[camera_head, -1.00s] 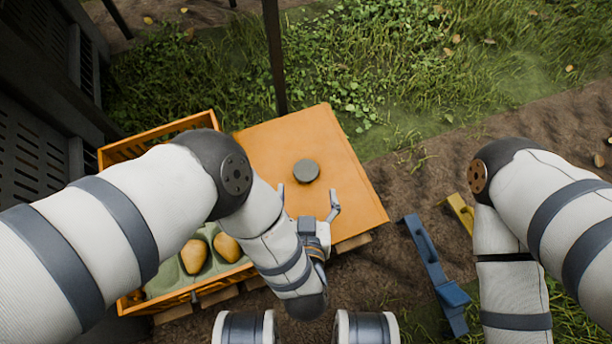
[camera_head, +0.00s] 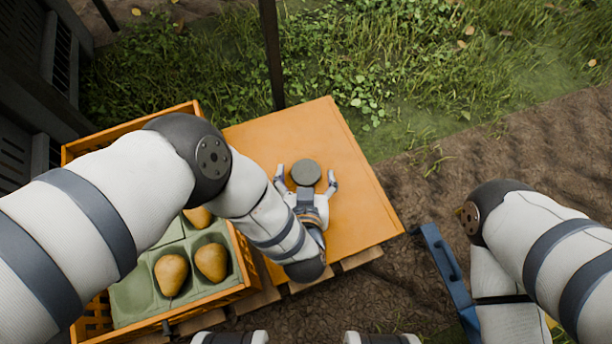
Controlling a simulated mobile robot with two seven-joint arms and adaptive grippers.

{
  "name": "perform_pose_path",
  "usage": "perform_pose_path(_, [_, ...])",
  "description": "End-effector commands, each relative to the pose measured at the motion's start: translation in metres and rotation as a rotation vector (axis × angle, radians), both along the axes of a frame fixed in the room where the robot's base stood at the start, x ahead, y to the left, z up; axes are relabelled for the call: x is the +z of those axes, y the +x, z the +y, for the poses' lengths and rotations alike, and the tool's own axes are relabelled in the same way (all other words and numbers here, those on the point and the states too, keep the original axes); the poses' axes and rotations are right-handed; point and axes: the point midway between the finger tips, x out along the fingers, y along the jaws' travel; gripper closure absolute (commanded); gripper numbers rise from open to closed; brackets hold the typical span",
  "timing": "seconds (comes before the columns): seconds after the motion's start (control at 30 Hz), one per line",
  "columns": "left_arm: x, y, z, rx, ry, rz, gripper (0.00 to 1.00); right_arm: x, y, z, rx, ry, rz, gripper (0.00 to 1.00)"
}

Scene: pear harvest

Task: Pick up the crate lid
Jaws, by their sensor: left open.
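The crate lid (camera_head: 355,207) is a flat orange square panel with a round dark grey knob (camera_head: 306,172) at its middle. It lies on wooden slats (camera_head: 362,258) to the right of the crate. My left gripper (camera_head: 306,178) is open over the lid, with one fingertip on each side of the knob. The fingers look apart from the knob, though the exact height is hard to judge. My right arm comes in at the right, and its gripper is out of view.
The orange crate (camera_head: 240,290) at left holds a green tray with several yellow pears (camera_head: 171,274), partly hidden by my left arm. A blue tool-like object (camera_head: 447,270) lies on the soil at right. A dark post (camera_head: 271,55) stands behind the lid.

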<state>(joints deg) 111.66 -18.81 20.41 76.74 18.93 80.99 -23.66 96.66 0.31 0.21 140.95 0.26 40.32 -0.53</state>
Motion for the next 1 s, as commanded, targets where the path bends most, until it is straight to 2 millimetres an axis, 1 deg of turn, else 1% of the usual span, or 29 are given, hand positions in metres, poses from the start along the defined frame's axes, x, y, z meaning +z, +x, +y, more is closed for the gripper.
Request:
perform_pose_path(0.1, [0.001,0.0,0.0,0.0,0.0,-0.001,0.2,0.001,0.0,0.0,0.0,0.0,0.0,0.6])
perform_pose_path(0.13, [0.001,0.0,0.0,0.0,0.0,-0.001,0.25,0.001,0.0,0.0,0.0,0.0,0.0,0.6])
perform_pose_path(0.17, [0.001,0.0,0.0,0.0,0.0,-0.001,0.32,0.001,0.0,0.0,0.0,0.0,0.0,0.6])
perform_pose_path(0.2, [0.001,0.0,0.0,0.0,0.0,-0.001,0.41,0.001,0.0,0.0,0.0,0.0,0.0,0.6])
perform_pose_path(0.27, [0.001,0.0,0.0,0.0,0.0,-0.001,0.54,0.001,0.0,0.0,0.0,0.0,0.0,0.6])
perform_pose_path(0.3, [0.001,-0.001,0.0,0.0,0.0,-0.001,0.63,0.001,0.0,0.0,0.0,0.0,0.0,0.6])
perform_pose_path(0.4, [0.001,-0.001,0.0,0.0,-0.001,0.0,0.83,0.001,0.0,0.0,0.0,0.0,0.0,0.6])
perform_pose_path(0.6, [0.002,0.0,0.0,0.001,0.0,-0.002,0.83,0.001,0.0,0.0,0.0,0.0,-0.001,0.6])
perform_pose_path(0.67, [0.008,0.0,0.0,0.0,-0.001,-0.003,0.83,0.004,0.0,0.0,0.0,0.0,-0.004,0.6])
perform_pose_path(0.77, [0.034,0.001,0.0,0.0,-0.001,-0.008,0.83,0.017,0.001,-0.001,-0.001,-0.003,-0.015,0.6])
perform_pose_path(0.8, [0.047,0.002,0.0,0.0,-0.001,-0.01,0.83,0.023,0.001,-0.002,-0.002,-0.004,-0.022,0.6])
perform_pose_path(0.9, [0.074,0.001,0.0,0.0,-0.001,-0.01,0.83,0.034,0.004,-0.002,-0.004,-0.007,-0.042,0.6])
perform_pose_path(1.0, [0.093,0.001,0.0,0.0,-0.001,-0.009,0.83,0.039,0.009,-0.002,-0.007,-0.007,-0.066,0.6])
